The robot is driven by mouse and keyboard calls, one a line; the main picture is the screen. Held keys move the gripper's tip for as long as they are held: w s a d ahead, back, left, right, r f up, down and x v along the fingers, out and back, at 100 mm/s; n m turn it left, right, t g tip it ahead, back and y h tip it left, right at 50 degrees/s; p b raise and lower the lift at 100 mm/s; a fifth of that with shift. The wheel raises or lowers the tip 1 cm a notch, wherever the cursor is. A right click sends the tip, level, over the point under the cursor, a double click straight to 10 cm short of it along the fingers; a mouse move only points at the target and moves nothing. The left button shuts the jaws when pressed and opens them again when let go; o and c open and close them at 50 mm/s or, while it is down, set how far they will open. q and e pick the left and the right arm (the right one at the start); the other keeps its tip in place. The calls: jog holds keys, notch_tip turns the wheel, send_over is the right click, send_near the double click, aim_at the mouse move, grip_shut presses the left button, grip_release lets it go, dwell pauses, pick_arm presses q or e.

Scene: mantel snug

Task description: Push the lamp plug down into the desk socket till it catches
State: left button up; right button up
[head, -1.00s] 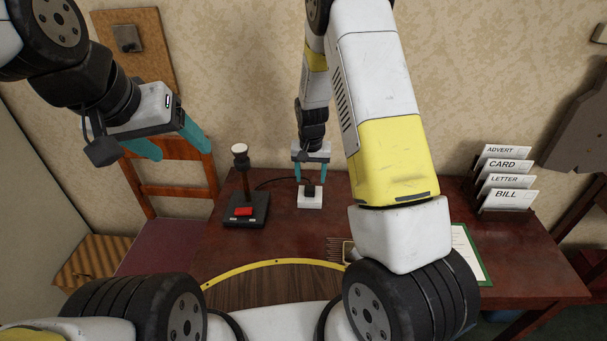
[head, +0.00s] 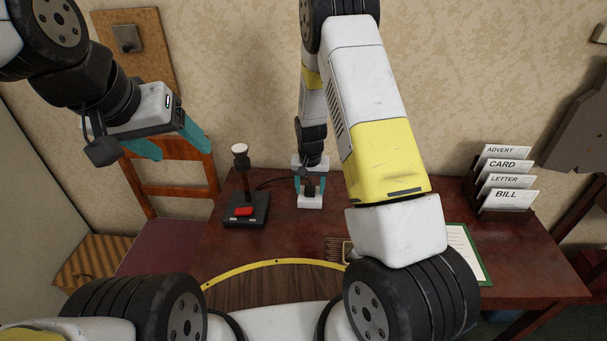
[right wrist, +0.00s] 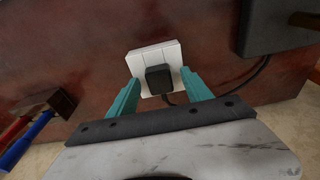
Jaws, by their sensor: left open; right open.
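The desk socket (head: 310,201) is a small white block on the dark red desk; it also shows in the right wrist view (right wrist: 150,58). The black lamp plug (right wrist: 159,79) sits at the socket with its cord running off to the right in that view; whether it is fully seated I cannot tell. My right gripper (head: 310,190) is open, its teal fingers on either side of the plug. In the right wrist view the fingers (right wrist: 160,90) stand apart from the plug. My left gripper (head: 180,150) is open and empty, raised in front of the chair.
A lamp base with a red button (head: 244,212) stands left of the socket. A card rack (head: 500,190) and a clipboard (head: 480,262) are at the right. A wooden chair (head: 170,190) stands at the left.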

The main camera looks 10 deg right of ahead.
grip_shut()
jog(key=shift+r, duration=0.15)
jog(key=shift+r, duration=0.3)
jog(key=r, duration=0.3)
jog(key=shift+s, duration=0.25)
jog(key=s+a+r, duration=0.1)
jog(key=s+a, duration=0.2)
jog(key=s, duration=1.2)
jog(key=shift+s, duration=0.15)
notch_tip(320, 180, up, 2)
send_over(310, 188)
jog(key=shift+s, duration=0.1)
